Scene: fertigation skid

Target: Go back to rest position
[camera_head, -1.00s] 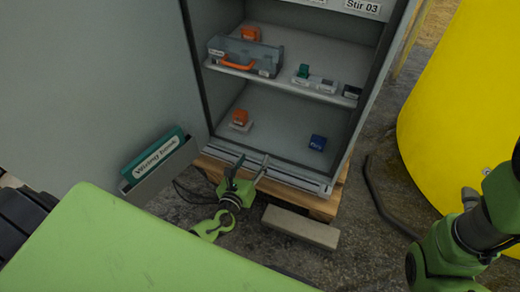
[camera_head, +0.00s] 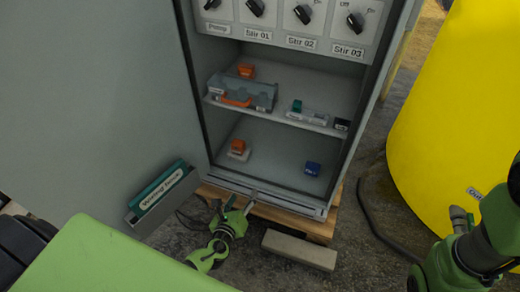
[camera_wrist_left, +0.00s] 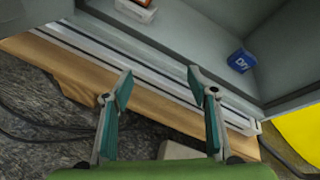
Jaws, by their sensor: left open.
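My left gripper (camera_head: 240,203) is open and empty in front of the cabinet's bottom edge, low over the wooden pallet. In the left wrist view its two teal fingers (camera_wrist_left: 160,88) stand apart, with the cabinet sill (camera_wrist_left: 150,68) and pallet (camera_wrist_left: 160,108) beyond them. My right arm (camera_head: 470,250) shows at the right edge of the head view.
The open cabinet (camera_head: 285,165) holds a grey toolbox (camera_head: 255,92) on the shelf, with an orange-topped part (camera_head: 238,147) and a blue block (camera_head: 312,169) below. Its door (camera_head: 100,100) stands left with a teal wiring book (camera_head: 160,185). A yellow tank (camera_head: 440,120) is right; a grey block (camera_head: 300,250) lies in front.

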